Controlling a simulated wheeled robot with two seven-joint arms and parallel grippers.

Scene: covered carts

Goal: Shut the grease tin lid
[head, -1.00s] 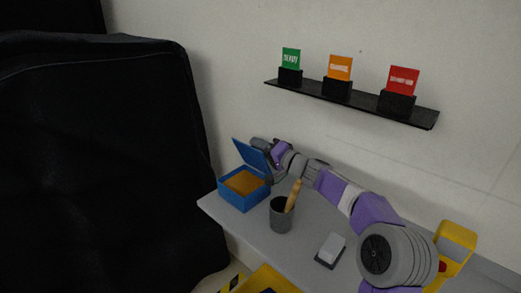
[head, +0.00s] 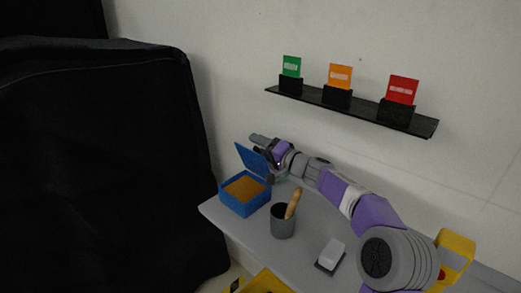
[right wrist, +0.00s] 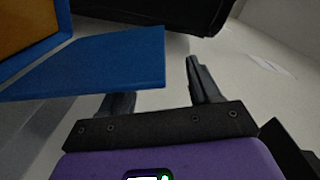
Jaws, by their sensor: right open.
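The grease tin (head: 240,206) is a blue box with orange-brown grease inside, on the left end of the grey bench. Its blue lid (head: 250,158) stands raised and tilted on the far side. My right gripper (head: 264,154) is open behind and beside the lid, with no object held. In the right wrist view the lid (right wrist: 95,62) partly covers one finger; the other finger stands clear to the right. I cannot tell whether a finger touches the lid. The tin's edge (right wrist: 60,38) also shows there. My left gripper is not in view.
A grey cup (head: 282,224) with a wooden-handled tool stands right of the tin. A pale block on a dark base (head: 330,255) lies nearer. A black shelf (head: 350,109) with coloured cards is on the wall. A black covered cart (head: 100,170) fills the left.

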